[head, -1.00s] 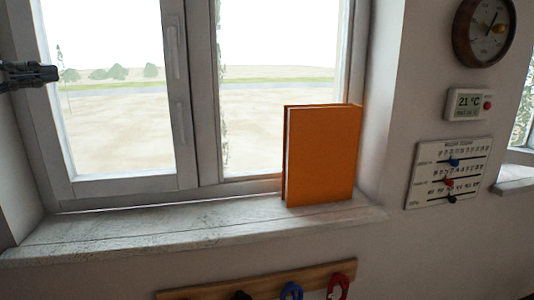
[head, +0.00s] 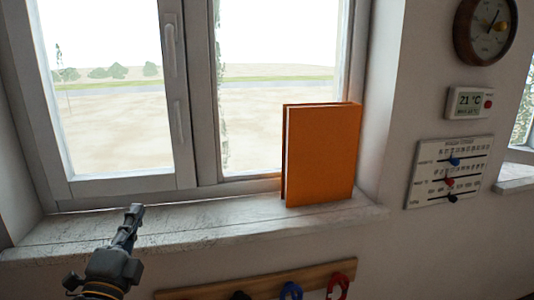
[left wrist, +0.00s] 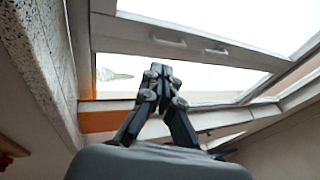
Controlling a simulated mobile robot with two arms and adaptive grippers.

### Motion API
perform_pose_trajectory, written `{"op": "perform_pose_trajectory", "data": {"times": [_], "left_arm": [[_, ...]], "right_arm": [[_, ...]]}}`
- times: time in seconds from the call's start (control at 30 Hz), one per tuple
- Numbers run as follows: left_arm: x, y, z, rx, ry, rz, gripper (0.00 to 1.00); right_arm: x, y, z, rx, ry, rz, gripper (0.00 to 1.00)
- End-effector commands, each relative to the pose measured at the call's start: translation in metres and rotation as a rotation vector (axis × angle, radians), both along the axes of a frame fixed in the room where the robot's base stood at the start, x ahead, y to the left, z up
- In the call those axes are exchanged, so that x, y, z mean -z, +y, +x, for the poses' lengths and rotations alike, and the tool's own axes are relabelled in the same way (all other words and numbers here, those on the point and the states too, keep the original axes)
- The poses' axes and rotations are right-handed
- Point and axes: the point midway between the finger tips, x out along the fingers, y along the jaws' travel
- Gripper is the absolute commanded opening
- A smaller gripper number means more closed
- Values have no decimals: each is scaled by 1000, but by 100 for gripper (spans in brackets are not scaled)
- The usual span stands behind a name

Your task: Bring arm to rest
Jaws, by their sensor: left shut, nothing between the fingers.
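My left gripper (head: 134,212) shows in the head view at the lower left, pointing up in front of the window sill (head: 230,220). Its fingers are together and hold nothing. In the left wrist view the gripper (left wrist: 158,72) is also shut and empty, with the window behind it. My right gripper is in neither view.
An orange book (head: 322,155) stands upright on the sill, right of my left gripper. The closed window (head: 185,100) is behind. A hook rail (head: 262,283) is below the sill. A clock (head: 486,28), thermometer display (head: 469,103) and slider board (head: 448,172) hang on the right wall.

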Motion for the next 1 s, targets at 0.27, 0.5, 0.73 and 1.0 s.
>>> {"op": "perform_pose_trajectory", "data": {"times": [0.27, 0.5, 0.73, 1.0], "left_arm": [[205, 10, -70, -174, 592, -719, 0], [313, -15, -173, -393, 974, -1117, 0], [357, -39, -251, -570, 1199, -1322, 0], [402, -56, -288, -691, 1335, -1415, 0]], "right_arm": [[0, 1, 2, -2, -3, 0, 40], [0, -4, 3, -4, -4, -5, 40], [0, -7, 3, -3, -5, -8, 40], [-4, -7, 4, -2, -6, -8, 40]]}}
